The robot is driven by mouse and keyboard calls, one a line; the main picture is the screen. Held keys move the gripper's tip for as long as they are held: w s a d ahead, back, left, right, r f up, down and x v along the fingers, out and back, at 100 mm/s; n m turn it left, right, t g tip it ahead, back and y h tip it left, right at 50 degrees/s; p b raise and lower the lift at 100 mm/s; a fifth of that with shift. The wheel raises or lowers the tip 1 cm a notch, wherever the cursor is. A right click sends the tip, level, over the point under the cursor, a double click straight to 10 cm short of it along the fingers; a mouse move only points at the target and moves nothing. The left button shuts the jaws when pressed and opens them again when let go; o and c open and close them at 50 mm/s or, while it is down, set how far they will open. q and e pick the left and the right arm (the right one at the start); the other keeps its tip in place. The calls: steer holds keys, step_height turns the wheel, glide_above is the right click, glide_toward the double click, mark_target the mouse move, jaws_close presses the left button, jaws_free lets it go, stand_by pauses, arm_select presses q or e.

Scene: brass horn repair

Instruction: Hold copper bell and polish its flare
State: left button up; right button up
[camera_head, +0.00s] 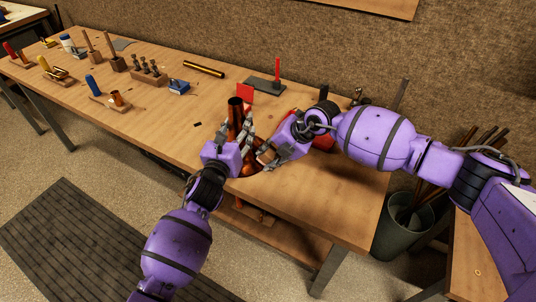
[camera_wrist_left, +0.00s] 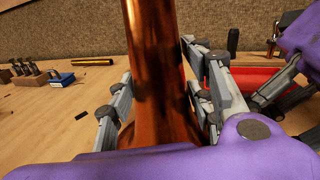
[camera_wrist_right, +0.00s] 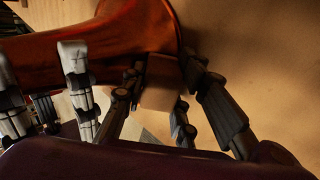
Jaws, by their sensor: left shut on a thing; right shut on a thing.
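The copper bell (camera_head: 235,108) stands upright near the table's front edge, narrow end up and flare (camera_head: 249,172) down. My left gripper (camera_head: 240,138) is shut around its tapering body, which also fills the middle of the left wrist view (camera_wrist_left: 158,70). My right gripper (camera_head: 262,153) is shut on a small tan block (camera_wrist_right: 158,84), low beside the bell. In the right wrist view the block is right at the flare's rim (camera_wrist_right: 150,25); I cannot tell whether they touch. The grippers hide much of the lower bell in the head view.
A red panel (camera_head: 245,92) and a dark base with a red post (camera_head: 277,70) stand behind the bell. A bin (camera_head: 403,225) stands right of the table. The table's front left is mostly clear.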

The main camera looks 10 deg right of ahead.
arm_select(q)
steer(key=shift+s+f, duration=0.1)
steer(key=shift+f, duration=0.2)
arm_select(e)
steer(key=shift+w+d+f, duration=0.1)
steer(key=shift+w+d, duration=0.05)
steer(key=shift+w, duration=0.1)
steer(key=shift+w+d, duration=0.2)
steer(key=shift+w, duration=0.15)
steer(key=shift+s+a, duration=0.3)
steer(key=shift+s, duration=0.2)
stand_by(0.4)
steer(key=shift+s+a, duration=0.15)
steer(key=shift+s, duration=0.05)
steer(key=shift+s+a, duration=0.1)
stand_by(0.3)
steer(key=shift+s+a, duration=0.15)
steer(key=shift+s, duration=0.1)
steer(key=shift+s+a, duration=0.2)
steer(key=shift+s, duration=0.15)
steer(key=shift+w+d, duration=0.1)
steer(key=shift+w, duration=0.1)
stand_by(0.5)
steer(key=shift+w+d, duration=0.15)
steer(key=shift+w, duration=0.05)
